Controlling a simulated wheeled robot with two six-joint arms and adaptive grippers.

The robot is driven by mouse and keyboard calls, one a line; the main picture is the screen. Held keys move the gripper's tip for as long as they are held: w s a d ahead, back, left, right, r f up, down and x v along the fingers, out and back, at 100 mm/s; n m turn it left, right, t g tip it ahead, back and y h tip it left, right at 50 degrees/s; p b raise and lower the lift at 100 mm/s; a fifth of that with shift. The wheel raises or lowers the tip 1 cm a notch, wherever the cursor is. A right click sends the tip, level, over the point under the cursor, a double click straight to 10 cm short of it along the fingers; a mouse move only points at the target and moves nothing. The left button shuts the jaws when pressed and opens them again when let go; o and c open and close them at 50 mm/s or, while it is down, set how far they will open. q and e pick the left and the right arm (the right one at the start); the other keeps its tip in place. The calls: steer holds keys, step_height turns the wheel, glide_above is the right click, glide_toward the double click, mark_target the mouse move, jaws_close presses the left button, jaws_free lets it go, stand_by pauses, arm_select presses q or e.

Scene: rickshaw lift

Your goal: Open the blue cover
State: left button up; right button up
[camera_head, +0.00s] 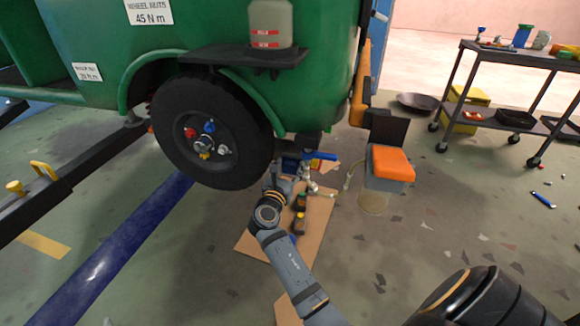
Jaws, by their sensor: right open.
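My right arm reaches up from the bottom edge, and my right gripper (279,180) is beside the lower right of the wheel, above the floor. It is small and partly hidden by my own wrist; it is open, with nothing seen between its fingers. A flat blue piece (319,155) shows just beyond it, under the green vehicle body. A darker blue box-like thing (291,164) lies beside that piece. I cannot tell which of them is the blue cover, or whether it is open. My left gripper is not in view.
A black wheel (172,140) with coloured nuts stands under the green rickshaw body (110,45). Small bottles (299,222) stand on a brown cardboard sheet (318,215). An orange-topped box (391,163) is to the right. A tool cart (505,55) stands at the back right.

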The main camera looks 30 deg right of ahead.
steer(key=shift+c, duration=0.4)
jaws_close()
